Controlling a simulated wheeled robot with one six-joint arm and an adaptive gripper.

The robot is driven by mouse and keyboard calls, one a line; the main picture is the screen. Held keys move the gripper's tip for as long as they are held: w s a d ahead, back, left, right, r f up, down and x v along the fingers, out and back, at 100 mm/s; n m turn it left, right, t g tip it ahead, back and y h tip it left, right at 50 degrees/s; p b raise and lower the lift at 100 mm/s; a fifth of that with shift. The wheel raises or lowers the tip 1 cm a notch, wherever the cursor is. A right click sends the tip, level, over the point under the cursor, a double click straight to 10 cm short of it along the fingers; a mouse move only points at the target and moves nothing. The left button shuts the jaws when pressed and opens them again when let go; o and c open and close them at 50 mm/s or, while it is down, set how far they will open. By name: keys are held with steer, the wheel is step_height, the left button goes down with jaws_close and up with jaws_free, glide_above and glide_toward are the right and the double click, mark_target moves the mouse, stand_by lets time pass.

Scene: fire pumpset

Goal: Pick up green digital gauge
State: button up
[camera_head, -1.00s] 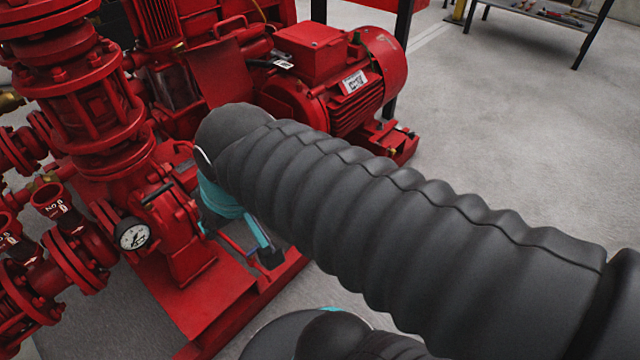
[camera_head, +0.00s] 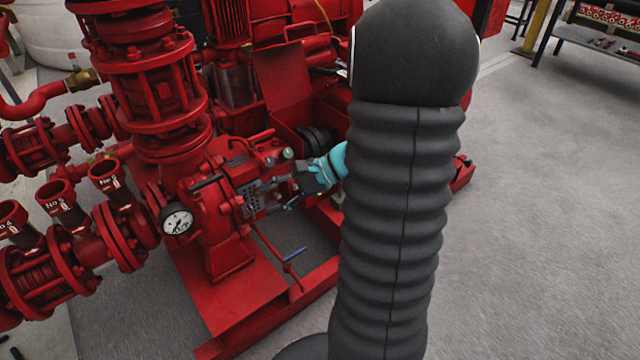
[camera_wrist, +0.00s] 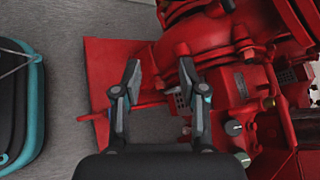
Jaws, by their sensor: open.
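A small round fitting with a greenish face (camera_head: 288,153) sits on the red pump, just above my gripper in the head view. It may be the green digital gauge, but it is too small to read. In the wrist view a round knob with a pale grey-green top (camera_wrist: 234,128) stands right of the fingers, with a second greenish round top (camera_wrist: 243,158) below it. I cannot tell which is the gauge. My gripper (camera_wrist: 160,67) is open and empty, its fingers over the red base and pump side. It also shows in the head view (camera_head: 264,194), beside the pump.
A white dial gauge (camera_head: 176,220) is on the pump's front. Red flanged pipes (camera_head: 62,215) stand at left. A blue pen-like item (camera_head: 295,254) lies low by the red base frame (camera_head: 235,300). Open grey floor (camera_head: 540,220) is at right, with a workbench (camera_head: 600,50) behind.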

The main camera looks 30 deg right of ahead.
steer(key=d+f+m+t+h+b, duration=0.1)
steer(key=d+f+m+t+h, duration=0.25)
steer(key=d+f+m, duration=0.5)
steer(key=d+f+m+t+h+b, duration=0.1)
steer(key=d+f+m+t+h, duration=0.3)
steer(key=d, duration=0.7)
steer(key=d+f+m+t+h+b, duration=0.1)
steer(key=d+f+m+t+h, duration=0.2)
steer(key=d+f+m+t, duration=0.45)
steer(key=n+g, duration=0.1)
steer(key=g, duration=0.1)
glide_above(339, 196)
steer(key=shift+w+d+f+y, duration=0.25)
steer(key=shift+f, duration=0.35)
jaws_close()
steer(key=shift+r, duration=0.1)
